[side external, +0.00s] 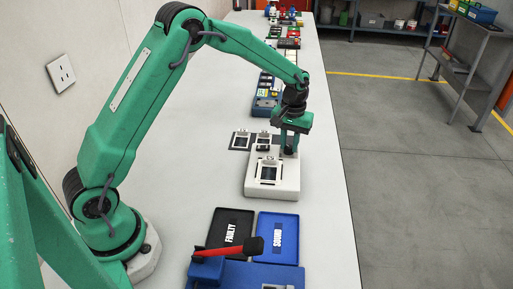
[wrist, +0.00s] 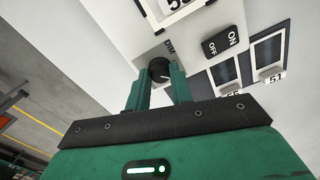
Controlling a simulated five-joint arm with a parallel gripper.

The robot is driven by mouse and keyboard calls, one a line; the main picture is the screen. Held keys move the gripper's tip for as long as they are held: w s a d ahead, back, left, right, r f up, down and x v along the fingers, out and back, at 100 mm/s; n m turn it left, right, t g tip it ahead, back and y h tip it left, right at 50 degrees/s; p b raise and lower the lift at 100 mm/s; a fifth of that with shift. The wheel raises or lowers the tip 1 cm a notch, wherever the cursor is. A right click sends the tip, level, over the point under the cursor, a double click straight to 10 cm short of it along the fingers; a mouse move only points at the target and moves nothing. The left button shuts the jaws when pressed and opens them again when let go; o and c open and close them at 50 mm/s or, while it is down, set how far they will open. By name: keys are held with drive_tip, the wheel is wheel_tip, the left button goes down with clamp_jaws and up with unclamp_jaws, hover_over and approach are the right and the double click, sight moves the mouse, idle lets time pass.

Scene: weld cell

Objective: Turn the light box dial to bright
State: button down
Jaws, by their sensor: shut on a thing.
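The light box (side external: 287,186) is a white block on the bench in the side view, with a dark window in its top. In the wrist view its white top (wrist: 122,14) shows a round black dial (wrist: 159,69) with the label DIM beside it. A light mark shows on the dial; exactly where it points is hard to tell. My gripper (wrist: 160,78) is shut on the dial, a green finger on each side. In the side view my gripper (side external: 289,152) reaches down onto the box's far right part, and the dial is hidden there.
A black ON/OFF switch (wrist: 222,42) is near the dial. Numbered cards with dark windows (wrist: 268,55) lie beyond the box. A black FAULTY tray (side external: 231,214) and a blue SOUND tray (side external: 292,220) lie in front, near a red-handled lever (side external: 225,251).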

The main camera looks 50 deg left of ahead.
sight(289, 147)
drive_tip(key=m, duration=0.5)
drive_tip(key=shift+d+m, duration=0.15)
drive_tip(key=shift+m, duration=0.15)
drive_tip(key=m, duration=0.5)
drive_tip(key=shift+m, duration=0.3)
drive_tip(key=c, duration=1.2)
unclamp_jaws()
drive_tip(key=shift+c, duration=0.2)
drive_tip(key=shift+r, duration=0.1)
drive_tip(key=shift+s+r, duration=0.1)
drive_tip(key=shift+r, duration=3.7)
drive_tip(key=shift+r, duration=0.15)
